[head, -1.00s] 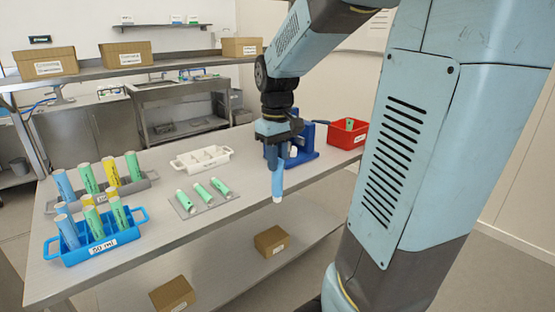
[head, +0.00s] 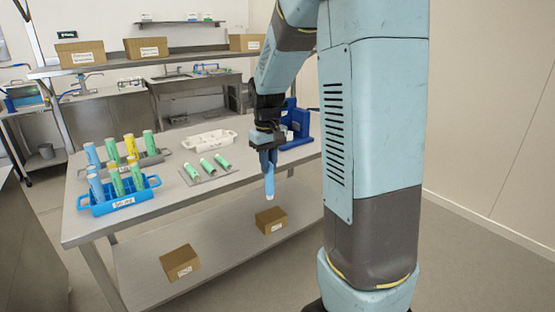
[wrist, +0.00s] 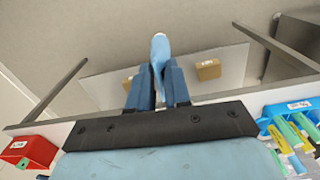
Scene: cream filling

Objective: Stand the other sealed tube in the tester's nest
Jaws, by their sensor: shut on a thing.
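My gripper (head: 268,150) is shut on a light blue tube (head: 269,182), which hangs nearly upright with its pale end down. The tube is in front of the table's front edge, above the lower shelf. In the wrist view the tube (wrist: 159,55) shows between my two fingers (wrist: 157,90). The blue tester (head: 299,125) stands on the table at the right, behind my gripper and partly hidden by it and my arm. Its nest is not clearly seen. Three green tubes with pale ends (head: 206,168) lie on a flat plate left of my gripper.
A blue rack (head: 118,203) and a grey rack (head: 152,160) hold several upright tubes at the left. A white divided tray (head: 211,141) stands behind the plate. A red bin (wrist: 30,150) shows in the wrist view. Two cardboard boxes (head: 180,262) (head: 271,220) sit on the lower shelf.

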